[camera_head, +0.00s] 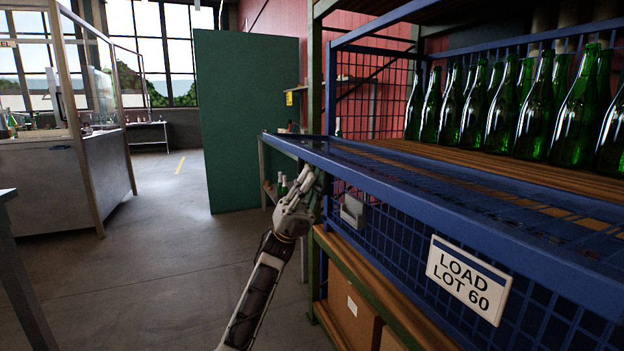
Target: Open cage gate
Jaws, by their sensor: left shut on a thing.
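The blue cage gate (440,203) is a framed mesh panel along the front of a bottle rack. Its long rail runs from the middle of the view to the lower right. A flat mesh part lies between the rail and the bottle shelf, and mesh also shows below the rail. The opening above the rail is clear, with green bottles (505,110) upright behind it. My left gripper (312,181) is at the far left end of the gate, shut on its edge just under the rail; the fingertips are partly hidden. My right gripper is not in view.
A "LOAD LOT 60" sign (468,279) hangs on the front mesh. A small grey box (352,211) is near my left gripper. Cardboard boxes (352,308) stand on the lower shelf. A green partition (245,120) stands behind; the floor at left is free.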

